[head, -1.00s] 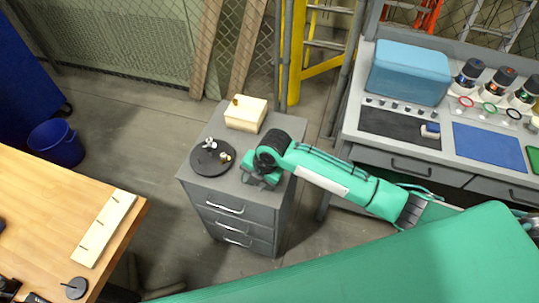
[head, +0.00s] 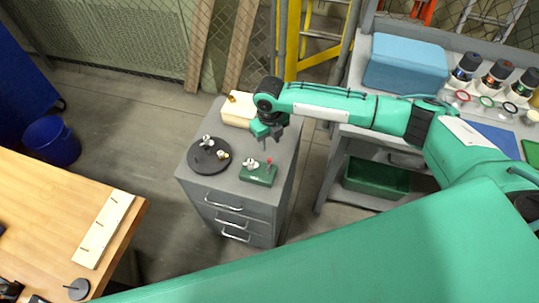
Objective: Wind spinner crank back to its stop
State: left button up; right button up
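A small green box (head: 259,177) sits near the front right of the grey cabinet top. Which way the crank points is too small to tell. My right gripper (head: 271,138) hangs beyond the box and looks clear of it. It appears empty, but its finger gap is not clear. My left gripper is not in view.
On the grey cabinet (head: 232,192), a black disc (head: 204,160) with small fittings lies left of the box. A cream block (head: 237,108) stands behind, close to my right wrist. A wooden table (head: 45,205) is at left, a grey workbench (head: 362,90) at right.

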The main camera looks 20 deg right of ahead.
aim_at(270, 159)
notch_tip(270, 159, down, 10)
jog(key=shift+f+p, duration=0.1)
jog(key=shift+p, duration=0.9)
grip_shut()
